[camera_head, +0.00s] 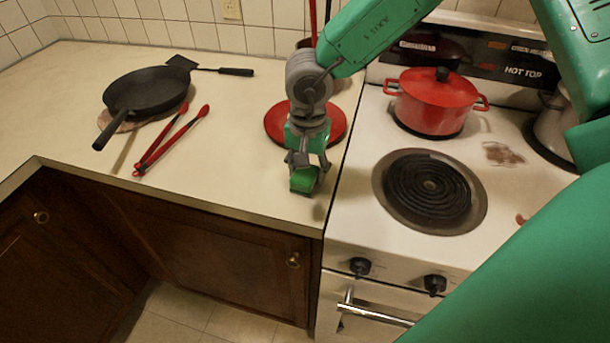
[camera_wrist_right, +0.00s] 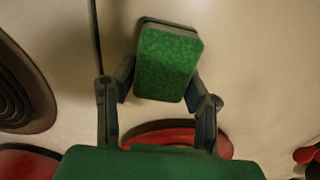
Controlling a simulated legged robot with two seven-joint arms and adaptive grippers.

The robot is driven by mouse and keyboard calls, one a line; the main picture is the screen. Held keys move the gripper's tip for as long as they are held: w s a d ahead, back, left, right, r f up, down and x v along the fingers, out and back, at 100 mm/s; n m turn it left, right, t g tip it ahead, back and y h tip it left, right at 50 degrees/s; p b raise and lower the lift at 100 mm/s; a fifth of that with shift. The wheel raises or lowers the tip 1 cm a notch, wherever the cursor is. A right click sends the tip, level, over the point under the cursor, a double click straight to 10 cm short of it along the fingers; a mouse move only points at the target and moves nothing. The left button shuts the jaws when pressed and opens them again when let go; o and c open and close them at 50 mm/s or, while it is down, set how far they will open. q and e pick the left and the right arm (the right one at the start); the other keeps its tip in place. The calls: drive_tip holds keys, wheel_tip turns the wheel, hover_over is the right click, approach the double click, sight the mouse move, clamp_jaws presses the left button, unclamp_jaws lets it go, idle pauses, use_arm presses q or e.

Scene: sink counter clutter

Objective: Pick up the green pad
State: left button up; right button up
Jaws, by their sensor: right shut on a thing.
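The green pad (camera_wrist_right: 167,65) is a small block with a speckled green face and a dark edge. In the right wrist view it sits between the fingers of my right gripper (camera_wrist_right: 160,85), which touch its two sides. In the head view my right gripper (camera_head: 305,172) is over the counter near its front edge, just left of the stove, with the green pad (camera_head: 303,181) at its fingertips. I cannot tell whether the pad touches the counter. My left gripper is not in view.
A red plate (camera_head: 275,124) lies behind the gripper. A black skillet (camera_head: 147,92), a spatula (camera_head: 236,72) and red tongs (camera_head: 172,138) lie to the left. The stove at right holds a red pot (camera_head: 435,104) and a bare coil burner (camera_head: 429,190). The counter's front middle is clear.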

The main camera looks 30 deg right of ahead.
wheel_tip(320, 180, up, 10)
drive_tip(key=shift+p, duration=0.7)
drive_tip(key=shift+c, duration=0.4)
drive_tip(key=shift+f, duration=0.1)
